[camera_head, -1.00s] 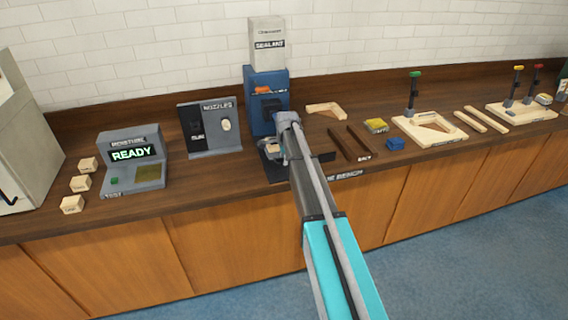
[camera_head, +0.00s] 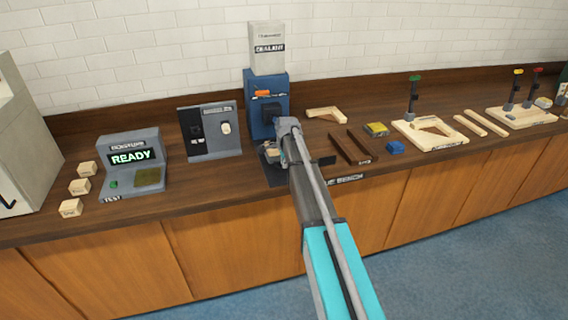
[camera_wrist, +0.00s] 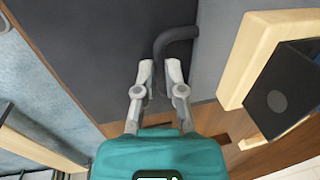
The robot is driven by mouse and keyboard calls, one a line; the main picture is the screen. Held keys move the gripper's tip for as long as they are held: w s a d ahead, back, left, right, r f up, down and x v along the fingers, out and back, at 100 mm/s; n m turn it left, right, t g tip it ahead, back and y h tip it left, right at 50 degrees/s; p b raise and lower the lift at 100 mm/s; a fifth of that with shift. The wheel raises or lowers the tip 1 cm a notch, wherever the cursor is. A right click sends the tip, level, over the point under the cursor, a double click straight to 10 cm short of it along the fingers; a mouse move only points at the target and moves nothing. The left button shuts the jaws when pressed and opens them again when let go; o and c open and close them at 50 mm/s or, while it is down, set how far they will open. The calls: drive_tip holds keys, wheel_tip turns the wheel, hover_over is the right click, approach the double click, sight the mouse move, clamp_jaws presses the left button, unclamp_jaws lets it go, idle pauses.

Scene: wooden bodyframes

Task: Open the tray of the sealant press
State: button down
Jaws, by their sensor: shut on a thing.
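The sealant press (camera_head: 257,118) is a blue housing with a pale box labelled SEALANT (camera_head: 267,58) on top. Its dark flat tray (camera_head: 274,178) shows at its foot, partly hidden by my arm. In the wrist view the tray (camera_wrist: 100,50) is a wide dark surface with a black bent bar handle (camera_wrist: 180,33). My gripper (camera_wrist: 160,66) is shut on the lower end of this handle. In the head view my gripper (camera_head: 284,158) is low in front of the press, and its fingertips are hidden there.
A nozzle rack (camera_head: 210,140) and a moisture tester reading READY (camera_head: 131,165) stand to the left. Dark wooden strips (camera_head: 355,146), a blue block (camera_head: 395,147) and a yellow-topped block (camera_head: 377,129) lie to the right. The bench's front edge is close to the tray.

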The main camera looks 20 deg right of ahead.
drive_tip(key=s, duration=0.9)
drive_tip(key=shift+s, duration=0.4)
drive_tip(key=c, duration=0.7)
unclamp_jaws()
drive_tip(key=shift+r, duration=0.15)
